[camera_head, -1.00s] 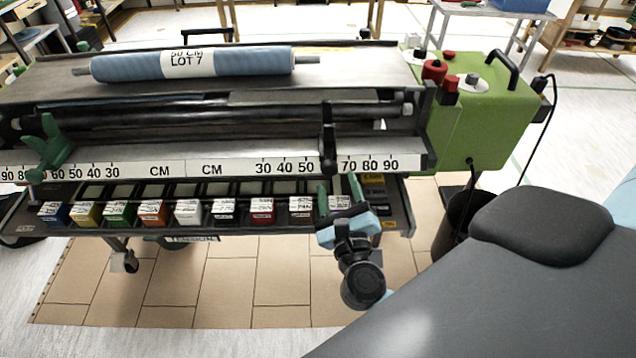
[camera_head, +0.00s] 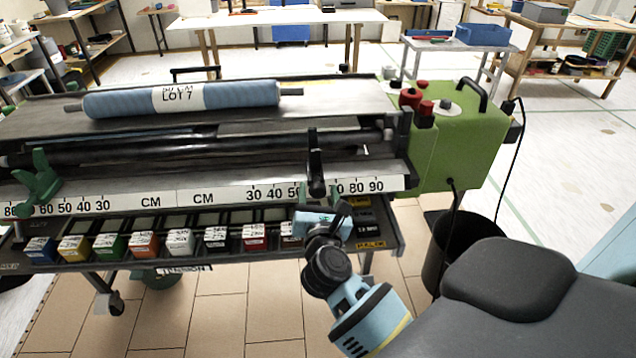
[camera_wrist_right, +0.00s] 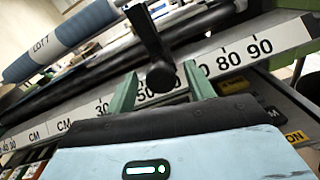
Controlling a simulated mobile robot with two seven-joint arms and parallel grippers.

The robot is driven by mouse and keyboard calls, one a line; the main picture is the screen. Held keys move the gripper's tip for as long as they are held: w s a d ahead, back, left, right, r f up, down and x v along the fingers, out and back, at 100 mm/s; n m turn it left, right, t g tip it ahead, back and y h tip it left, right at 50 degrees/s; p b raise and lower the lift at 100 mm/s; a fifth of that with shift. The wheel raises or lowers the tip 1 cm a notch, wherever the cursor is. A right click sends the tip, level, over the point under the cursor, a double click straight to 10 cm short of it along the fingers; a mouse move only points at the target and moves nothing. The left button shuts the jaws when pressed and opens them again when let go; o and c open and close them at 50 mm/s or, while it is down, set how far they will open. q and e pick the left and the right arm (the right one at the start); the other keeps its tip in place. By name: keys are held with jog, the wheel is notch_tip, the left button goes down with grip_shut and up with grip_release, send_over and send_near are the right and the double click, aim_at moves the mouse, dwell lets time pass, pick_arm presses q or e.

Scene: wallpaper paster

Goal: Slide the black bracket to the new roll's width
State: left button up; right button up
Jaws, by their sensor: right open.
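The black bracket (camera_head: 315,165) stands upright at the front ruler strip (camera_head: 225,196), on the right-hand scale between the 50 and 70 marks. It also shows in the right wrist view (camera_wrist_right: 148,40), its rounded lower end between my green fingers. My right gripper (camera_head: 319,197) is open, just in front of the bracket. In the wrist view its fingers (camera_wrist_right: 162,86) are spread either side of the bracket's end; contact cannot be told. The new roll (camera_head: 180,98), blue with a white label reading "LOT 7" and a partly legible width, lies on top. My left gripper is out of view.
A green bracket (camera_head: 38,182) sits on the left-hand scale. Colored boxes (camera_head: 145,243) fill the tray below the ruler. A green machine housing (camera_head: 462,145) closes the right end, with a black bin (camera_head: 450,245) below it.

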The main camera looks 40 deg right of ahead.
aim_at(317, 182)
jog(key=shift+x, duration=1.7)
jog(key=shift+a, duration=0.1)
grip_shut()
